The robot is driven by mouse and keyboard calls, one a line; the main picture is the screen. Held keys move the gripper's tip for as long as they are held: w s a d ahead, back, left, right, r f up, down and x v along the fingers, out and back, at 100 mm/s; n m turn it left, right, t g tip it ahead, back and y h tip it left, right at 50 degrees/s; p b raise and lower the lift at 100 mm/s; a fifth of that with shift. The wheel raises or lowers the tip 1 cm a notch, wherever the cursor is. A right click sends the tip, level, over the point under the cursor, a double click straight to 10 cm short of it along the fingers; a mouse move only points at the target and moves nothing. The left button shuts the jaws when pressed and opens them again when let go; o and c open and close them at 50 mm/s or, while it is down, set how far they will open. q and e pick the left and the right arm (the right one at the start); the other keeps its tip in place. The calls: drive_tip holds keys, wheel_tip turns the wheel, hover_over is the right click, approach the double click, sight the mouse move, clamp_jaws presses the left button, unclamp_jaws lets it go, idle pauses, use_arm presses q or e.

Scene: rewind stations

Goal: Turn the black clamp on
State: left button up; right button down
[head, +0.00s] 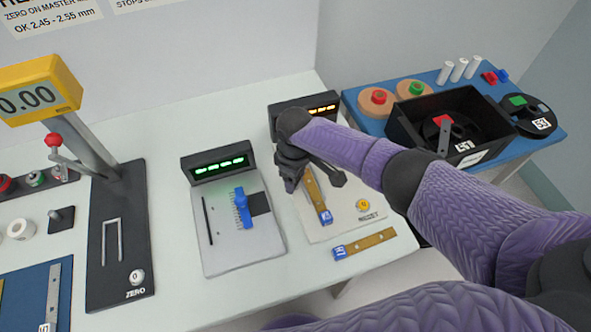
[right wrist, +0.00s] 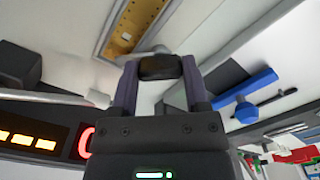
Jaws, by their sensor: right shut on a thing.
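My right gripper (head: 292,180) is over the right-hand station, whose display (head: 320,109) glows amber. In the right wrist view its two fingers (right wrist: 160,82) are shut on the black clamp (right wrist: 160,67), a small dark block. A pale rounded piece shows just behind it. In the head view my gripper and wrist largely hide the clamp, and I cannot tell its angle. A brass strip (head: 316,192) with a blue end lies on the station's pale plate, and it also shows in the right wrist view (right wrist: 128,25). My left gripper is not in view.
A neighbouring station with a green display (head: 220,165) and a blue clamp (head: 242,208) stands to the left. Another brass strip (head: 372,241) lies at the table's front. A reset button (head: 363,205) is near my gripper. A black bin (head: 412,112) stands on the blue table.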

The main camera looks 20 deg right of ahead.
drive_tip(key=m+p, duration=0.2)
drive_tip(key=m, duration=0.2)
drive_tip(key=shift+r+m, duration=0.1)
drive_tip(key=shift+m, duration=0.9)
drive_tip(key=shift+m+p, duration=0.4)
drive_tip(key=shift+m, duration=0.7)
drive_tip(key=shift+w, duration=0.1)
drive_tip(key=shift+c, duration=0.4)
unclamp_jaws()
